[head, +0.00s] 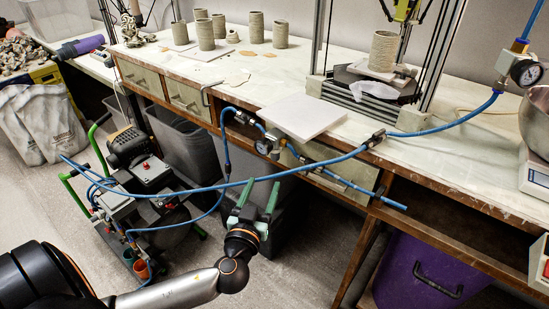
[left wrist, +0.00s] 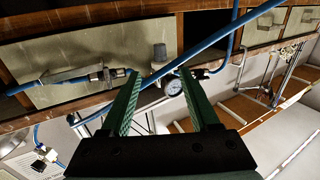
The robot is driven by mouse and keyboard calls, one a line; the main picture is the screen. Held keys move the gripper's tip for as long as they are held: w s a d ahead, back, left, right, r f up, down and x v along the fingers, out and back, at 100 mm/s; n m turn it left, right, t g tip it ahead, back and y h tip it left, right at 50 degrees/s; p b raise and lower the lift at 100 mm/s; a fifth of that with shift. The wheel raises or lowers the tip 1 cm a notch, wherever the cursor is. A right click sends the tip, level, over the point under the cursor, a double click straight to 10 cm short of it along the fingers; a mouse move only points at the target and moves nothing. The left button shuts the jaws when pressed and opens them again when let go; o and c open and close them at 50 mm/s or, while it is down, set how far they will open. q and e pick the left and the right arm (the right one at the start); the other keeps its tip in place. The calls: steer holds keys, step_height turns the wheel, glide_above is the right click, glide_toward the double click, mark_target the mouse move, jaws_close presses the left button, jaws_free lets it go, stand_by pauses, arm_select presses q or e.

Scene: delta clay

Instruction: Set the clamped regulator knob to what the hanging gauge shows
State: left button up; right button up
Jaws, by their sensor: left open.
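The regulator (head: 265,145) sits at the front edge of the workbench, with a small round gauge and blue hoses. My right gripper is not in view.
Blue hoses (head: 300,173) cross in front of the bench above my left gripper. A white slab (head: 303,115) lies near the bench edge. A compressor cart (head: 140,175) stands at the left, and a purple bin (head: 425,270) stands under the bench.

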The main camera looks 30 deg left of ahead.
mark_target(274, 158)
arm_select(q)
steer(key=x, duration=1.1)
steer(key=shift+w, duration=0.25)
jaws_close()
steer(key=shift+f, duration=0.1)
